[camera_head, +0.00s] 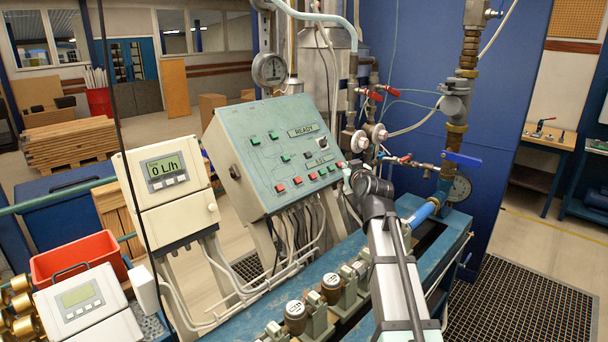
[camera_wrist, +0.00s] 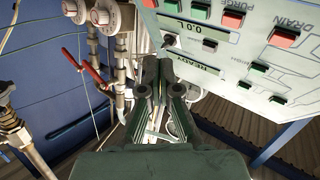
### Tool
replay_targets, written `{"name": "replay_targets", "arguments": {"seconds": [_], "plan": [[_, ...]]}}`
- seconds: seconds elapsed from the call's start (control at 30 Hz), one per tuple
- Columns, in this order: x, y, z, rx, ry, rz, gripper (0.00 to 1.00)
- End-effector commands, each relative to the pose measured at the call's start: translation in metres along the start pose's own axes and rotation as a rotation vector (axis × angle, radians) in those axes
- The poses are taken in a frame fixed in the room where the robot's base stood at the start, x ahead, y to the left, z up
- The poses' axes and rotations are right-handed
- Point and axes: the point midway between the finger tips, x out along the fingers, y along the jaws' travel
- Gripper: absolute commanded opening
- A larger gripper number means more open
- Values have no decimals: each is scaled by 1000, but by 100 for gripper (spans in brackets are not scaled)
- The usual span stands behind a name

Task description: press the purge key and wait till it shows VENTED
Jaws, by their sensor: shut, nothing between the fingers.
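The sloped grey-green control panel (camera_head: 262,165) carries a small display reading READY (camera_head: 302,130) and another reading 0.0 L (camera_head: 320,160). A row of red and green keys (camera_head: 310,178) runs along its lower edge. In the wrist view the panel appears inverted, with a PURGE label (camera_wrist: 201,10) near a red key (camera_wrist: 232,19); I cannot tell for certain which key it names. READY shows there too (camera_wrist: 195,60). My gripper (camera_head: 345,170) is at the panel's lower right corner, shut and empty. In the wrist view its fingertips (camera_wrist: 159,64) are beside the panel edge, with no visible key contact.
Pipes with red-handled valves (camera_head: 372,95) stand right of the panel. A blue-handled valve (camera_head: 462,159) is farther right. A meter box reading 0 L/h (camera_head: 164,170) stands left. Several small meters (camera_head: 296,315) line the bench below. Cables hang under the panel.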

Motion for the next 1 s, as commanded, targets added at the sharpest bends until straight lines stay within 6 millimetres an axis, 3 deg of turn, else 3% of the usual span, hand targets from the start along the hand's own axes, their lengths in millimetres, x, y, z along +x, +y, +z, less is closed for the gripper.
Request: {"name": "replay_targets", "arguments": {"seconds": [0.1, 0.3, 0.73, 1.0], "plan": [[-4, -11, -19, 5, 23, -19, 0], [-6, -18, -31, 9, 38, -32, 0], [-4, -19, -29, 9, 37, -32, 0], [11, -30, -19, 10, 36, -32, 0]]}}
